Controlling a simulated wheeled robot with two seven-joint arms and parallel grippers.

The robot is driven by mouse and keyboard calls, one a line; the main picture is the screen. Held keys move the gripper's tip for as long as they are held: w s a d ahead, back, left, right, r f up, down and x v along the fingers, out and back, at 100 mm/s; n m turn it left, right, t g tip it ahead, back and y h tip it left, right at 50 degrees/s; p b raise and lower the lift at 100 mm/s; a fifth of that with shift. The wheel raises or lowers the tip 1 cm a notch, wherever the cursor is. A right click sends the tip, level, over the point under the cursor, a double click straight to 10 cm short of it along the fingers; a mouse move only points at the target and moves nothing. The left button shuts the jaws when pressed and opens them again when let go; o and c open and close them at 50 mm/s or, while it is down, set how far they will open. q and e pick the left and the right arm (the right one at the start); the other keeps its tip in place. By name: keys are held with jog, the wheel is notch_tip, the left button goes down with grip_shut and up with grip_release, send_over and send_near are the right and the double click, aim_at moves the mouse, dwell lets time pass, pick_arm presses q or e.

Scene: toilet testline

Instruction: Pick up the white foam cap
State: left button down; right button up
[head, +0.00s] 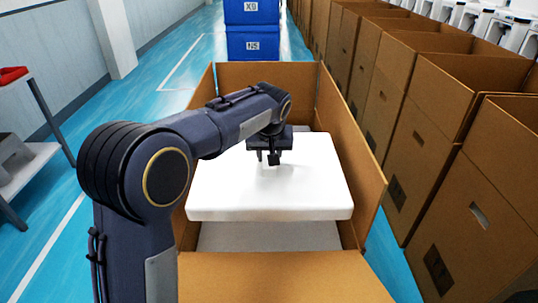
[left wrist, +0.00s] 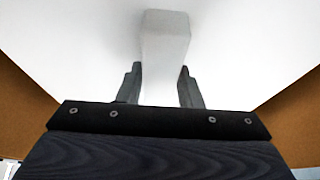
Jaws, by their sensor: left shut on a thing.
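The white foam cap (head: 270,195) is a thick, flat white slab in the open cardboard box in the head view. It fills most of the left wrist view (left wrist: 75,50), with a raised white block (left wrist: 165,38) at its middle. My left gripper (head: 273,158) reaches down over the cap's far middle part. In the left wrist view its two fingers (left wrist: 160,85) stand on either side of the raised block and are shut on it. The cap looks roughly level, with a paler grey surface showing below its near edge. My right gripper is in neither view.
The cardboard box (head: 362,165) has tall walls around the cap, with its near flap (head: 280,280) folded out. A row of brown boxes (head: 450,130) stands on the right. Blue crates (head: 255,42) stand beyond.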

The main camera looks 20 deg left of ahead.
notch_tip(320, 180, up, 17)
jog(key=p, duration=1.6)
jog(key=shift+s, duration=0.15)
